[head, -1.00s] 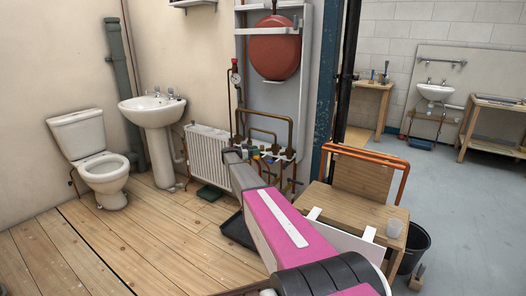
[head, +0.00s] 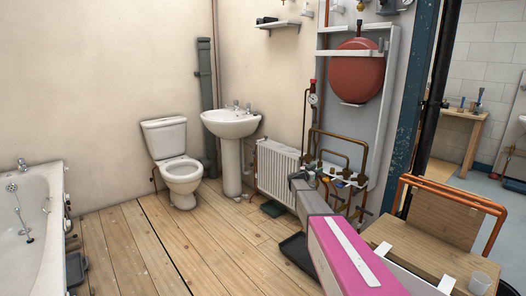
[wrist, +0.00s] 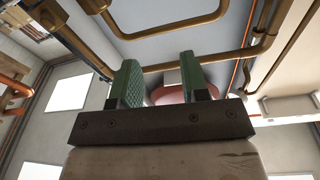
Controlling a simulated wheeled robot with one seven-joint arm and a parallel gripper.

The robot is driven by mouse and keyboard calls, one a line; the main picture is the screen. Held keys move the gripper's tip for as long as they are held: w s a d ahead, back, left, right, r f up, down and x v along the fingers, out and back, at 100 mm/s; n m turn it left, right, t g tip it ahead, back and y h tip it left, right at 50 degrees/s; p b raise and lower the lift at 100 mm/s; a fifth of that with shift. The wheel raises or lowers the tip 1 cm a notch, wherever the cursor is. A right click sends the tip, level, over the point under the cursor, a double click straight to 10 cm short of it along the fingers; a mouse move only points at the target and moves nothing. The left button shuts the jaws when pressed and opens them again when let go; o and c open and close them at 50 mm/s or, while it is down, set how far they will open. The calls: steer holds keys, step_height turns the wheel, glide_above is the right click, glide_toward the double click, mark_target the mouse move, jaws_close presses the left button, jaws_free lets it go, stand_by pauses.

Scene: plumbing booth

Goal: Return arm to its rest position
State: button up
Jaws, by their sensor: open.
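My arm (head: 345,240) reaches from the bottom right of the head view toward the copper pipework (head: 345,150) and valves beside the radiator. Its far end overlaps the lower pipes in the picture, and I cannot tell the gap between them. In the wrist view my gripper (wrist: 160,76) has its two green pads apart with nothing held between them. Brown pipes (wrist: 210,57) cross beyond the pads, and the red vessel (wrist: 168,95) shows partly behind them. The fingertips are not clear in the head view.
A radiator (head: 278,172), basin (head: 231,124), toilet (head: 178,165) and bathtub (head: 30,225) line the walls. A black tray (head: 297,252) lies on the floor near my arm. A wooden bench (head: 432,258) stands right. The wooden floor (head: 140,240) at left is clear.

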steer(key=s+a+f+n+t+y, duration=0.1)
steer(key=s+a+f+n+y, duration=0.2)
steer(key=s+a+n+y, duration=0.45)
steer(key=s+a+f+n+t+y, duration=0.1)
steer(key=s+a+f+n+y, duration=0.3)
steer(key=s+a+y, duration=0.7)
steer(key=s+d+f+g+h, duration=0.1)
steer(key=s+g, duration=0.5)
steer(key=s, duration=1.1)
steer(key=s+d+f+g+h, duration=0.1)
steer(key=s+f+g, duration=0.3)
steer(key=s, duration=1.4)
steer(key=d+g, duration=0.1)
steer(key=g, duration=0.2)
steer(key=shift+s+d+n+h, duration=0.15)
steer(key=shift+d+n+h, duration=0.15)
steer(key=shift+n+h, duration=0.05)
steer(key=shift+o, duration=0.2)
